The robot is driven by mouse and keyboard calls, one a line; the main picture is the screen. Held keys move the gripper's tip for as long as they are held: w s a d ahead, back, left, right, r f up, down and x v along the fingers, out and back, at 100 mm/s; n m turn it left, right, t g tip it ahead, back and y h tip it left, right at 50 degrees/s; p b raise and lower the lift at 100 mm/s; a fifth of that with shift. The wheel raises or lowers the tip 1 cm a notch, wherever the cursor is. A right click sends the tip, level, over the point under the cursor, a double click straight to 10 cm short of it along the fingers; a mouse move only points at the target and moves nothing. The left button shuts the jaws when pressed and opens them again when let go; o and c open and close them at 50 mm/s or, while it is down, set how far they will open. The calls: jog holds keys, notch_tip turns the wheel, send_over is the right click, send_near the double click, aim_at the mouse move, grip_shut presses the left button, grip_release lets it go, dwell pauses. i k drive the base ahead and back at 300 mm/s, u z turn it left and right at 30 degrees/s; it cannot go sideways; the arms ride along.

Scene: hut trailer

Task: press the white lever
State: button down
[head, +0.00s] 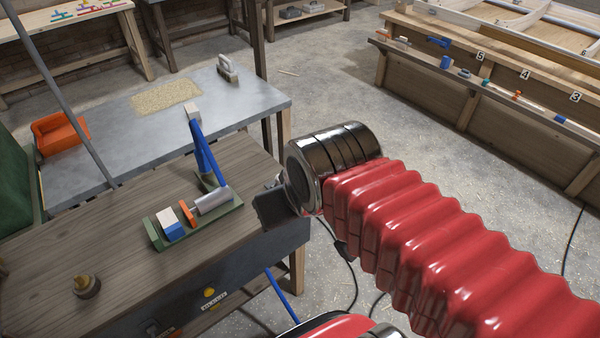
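A clamp-like device on a green base (160,238) lies on the brown wooden bench top. At its far end a blue lever arm (203,150) stands up, with a white block-shaped end (192,113) at its top. Along the base are a grey cylinder (213,201), an orange piece (186,213) and a white and blue block (170,225). My gripper (272,207) is a dark shape at the bench's right edge, right of the device and apart from it. My wrist hides much of it, and its fingers cannot be made out.
The wooden bench (130,268) carries a dark knob-like object (86,286) at the near left. A yellow button (209,292) sits on its front panel. Behind stands a grey table (245,100) with an orange bin (60,133). A grey pole rises at the left.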

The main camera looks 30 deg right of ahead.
aim_at(276, 181)
jog(key=z, duration=0.05)
jog(key=k, duration=0.8)
jog(key=u, duration=0.65)
jog(key=k, duration=0.55)
jog(key=u, duration=0.2)
jog(key=i, duration=1.8)
jog(key=z, duration=0.6)
